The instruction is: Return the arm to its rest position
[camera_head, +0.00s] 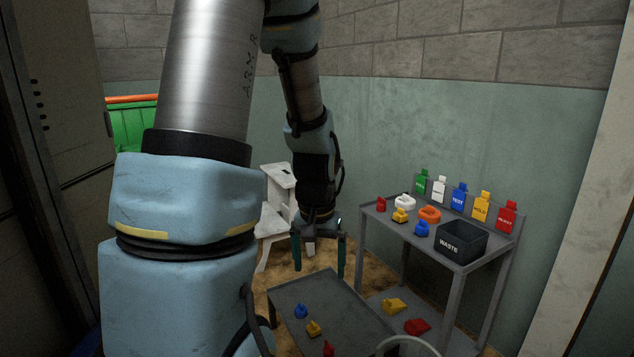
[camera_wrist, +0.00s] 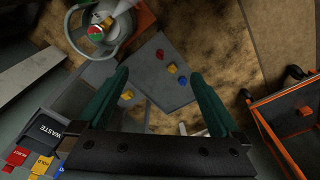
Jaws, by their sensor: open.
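My arm (camera_head: 185,215) fills the left and centre of the head view and bends down from the top. My gripper (camera_head: 319,258) hangs with its fingers pointing down, above the far side of a low grey surface (camera_head: 350,305). Its two green fingers stand wide apart in the wrist view (camera_wrist: 160,75), with nothing held between them. Below the fingers, the grey surface carries a blue piece (camera_head: 301,311), a yellow piece (camera_head: 314,328) and a red piece (camera_head: 328,348). The gap between gripper and surface is hard to judge.
A grey table (camera_head: 470,262) at right holds a black WASTE bin (camera_head: 461,241), several coloured pieces and labelled tags. Yellow (camera_head: 394,306) and red (camera_head: 417,327) pieces lie on its lower shelf. A white step stool (camera_head: 277,190) stands behind my arm. An orange-framed cart (camera_wrist: 290,115) shows in the wrist view.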

